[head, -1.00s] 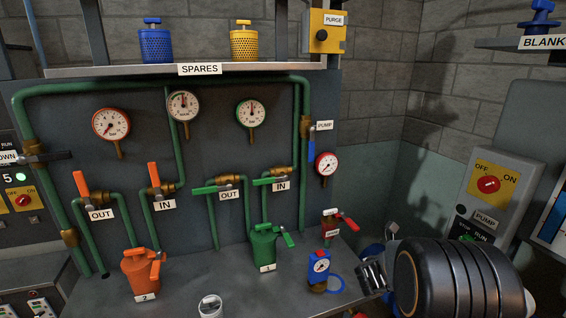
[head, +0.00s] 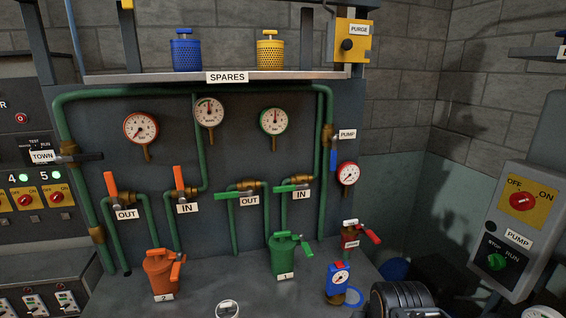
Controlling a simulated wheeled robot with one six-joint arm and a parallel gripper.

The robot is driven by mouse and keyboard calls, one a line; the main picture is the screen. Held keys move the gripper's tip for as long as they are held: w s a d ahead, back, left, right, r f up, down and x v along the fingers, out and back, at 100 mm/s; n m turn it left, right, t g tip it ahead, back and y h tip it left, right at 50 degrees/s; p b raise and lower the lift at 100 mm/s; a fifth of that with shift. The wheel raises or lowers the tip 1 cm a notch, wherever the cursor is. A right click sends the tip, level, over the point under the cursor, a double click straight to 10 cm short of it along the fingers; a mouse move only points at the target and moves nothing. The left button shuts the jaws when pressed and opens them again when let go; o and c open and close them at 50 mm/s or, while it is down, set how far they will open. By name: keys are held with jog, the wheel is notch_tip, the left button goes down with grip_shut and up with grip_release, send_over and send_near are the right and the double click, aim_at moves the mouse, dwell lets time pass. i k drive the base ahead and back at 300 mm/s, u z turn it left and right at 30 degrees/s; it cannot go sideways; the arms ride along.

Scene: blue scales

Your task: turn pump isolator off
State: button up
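The pump isolator is a red rotary knob (head: 522,202) on a yellow OFF/ON plate (head: 541,214). It sits on the upper part of a grey box (head: 490,218) labelled PUMP at the right in the head view. I cannot tell for sure which mark the knob points to. A green STOP/RUN knob (head: 496,262) is below it on the same box. A black ribbed part of my arm shows at the bottom edge, left of and below the box. My gripper itself is not in view, and nothing touches the red knob.
The bench holds an orange filter (head: 159,273), a green filter (head: 284,256) and a blue gauge device (head: 338,282). Green pipes, valves and gauges cover the panel behind. A shelf (head: 130,78) holds spares. Open space lies between bench and pump box.

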aim_at(520, 200)
jog(key=z, duration=1.45)
